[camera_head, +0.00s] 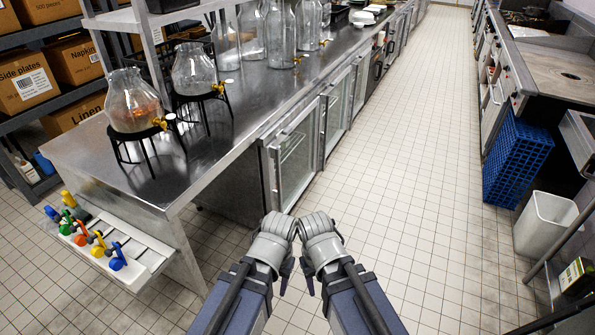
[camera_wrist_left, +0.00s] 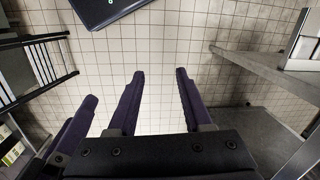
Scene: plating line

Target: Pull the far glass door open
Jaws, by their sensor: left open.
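A row of glass doors runs along the counter's front in the head view. The near glass door (camera_head: 297,160) is closest to me. A middle glass door (camera_head: 337,110) and the far glass door (camera_head: 361,84) are further along. All look shut, with upright metal frames. My left gripper (camera_head: 286,267) is at the bottom centre, short of the doors and touching none. In the left wrist view its two dark purple fingers (camera_wrist_left: 156,100) are apart, with only floor between them. My right gripper (camera_head: 308,277) is close beside it; its jaw gap is hidden.
The steel counter (camera_head: 210,130) carries glass drink dispensers (camera_head: 133,103) on black stands. A white tray (camera_head: 125,250) with coloured-handled tools juts from its near end. A blue crate (camera_head: 515,160) and a white bin (camera_head: 543,223) stand right. The tiled aisle (camera_head: 400,130) is clear.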

